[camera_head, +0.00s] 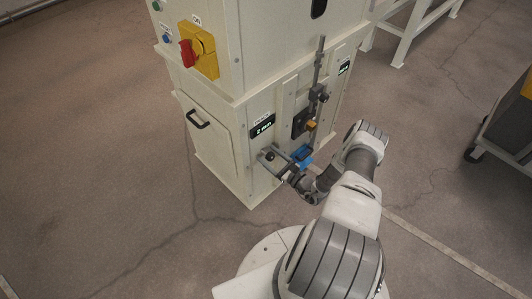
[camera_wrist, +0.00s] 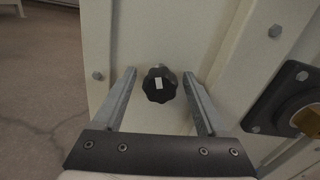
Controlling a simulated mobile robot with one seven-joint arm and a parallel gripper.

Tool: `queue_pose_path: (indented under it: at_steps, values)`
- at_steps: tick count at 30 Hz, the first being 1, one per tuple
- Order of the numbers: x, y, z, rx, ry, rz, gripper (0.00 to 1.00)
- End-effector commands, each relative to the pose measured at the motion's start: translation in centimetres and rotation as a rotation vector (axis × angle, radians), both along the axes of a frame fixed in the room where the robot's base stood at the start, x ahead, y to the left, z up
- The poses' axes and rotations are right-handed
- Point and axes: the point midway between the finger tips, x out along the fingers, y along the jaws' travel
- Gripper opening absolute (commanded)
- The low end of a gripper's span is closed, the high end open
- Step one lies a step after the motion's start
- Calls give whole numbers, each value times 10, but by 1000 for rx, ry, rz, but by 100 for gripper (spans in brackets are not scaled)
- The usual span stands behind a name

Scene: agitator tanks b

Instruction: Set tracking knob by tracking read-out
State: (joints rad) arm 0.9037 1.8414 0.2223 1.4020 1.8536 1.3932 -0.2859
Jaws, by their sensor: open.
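The tracking knob is a black, lobed knob (camera_wrist: 160,84) with a white mark on its face, mounted on the cream panel. In the wrist view it sits between the tips of my open gripper (camera_wrist: 161,82), with a gap on each side. In the head view my gripper (camera_head: 275,160) reaches the lower cabinet front, and the dark knob (camera_head: 270,156) shows beside its fingers. A dark read-out (camera_head: 262,126) with lit characters is just above the knob; its text is too small to read surely.
A black plate with a yellowish part (camera_wrist: 300,112) is right of the knob. A vertical rod with clamps (camera_head: 318,85) stands on the cabinet front. A second read-out (camera_head: 344,67) is farther right. A red handle on a yellow plate (camera_head: 188,53) is on the upper cabinet. A cart (camera_head: 505,130) stands at right.

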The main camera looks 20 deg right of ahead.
Motion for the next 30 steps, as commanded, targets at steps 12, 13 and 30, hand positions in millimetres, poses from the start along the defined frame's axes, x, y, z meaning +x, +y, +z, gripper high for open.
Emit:
queue_pose_path:
  at_steps: [12, 13, 30]
  values:
    - [1, 0, 0, 0, 0, -2, 66]
    - [1, 0, 0, 0, 0, -2, 60]
    - [1, 0, 0, -7, -3, -2, 0]
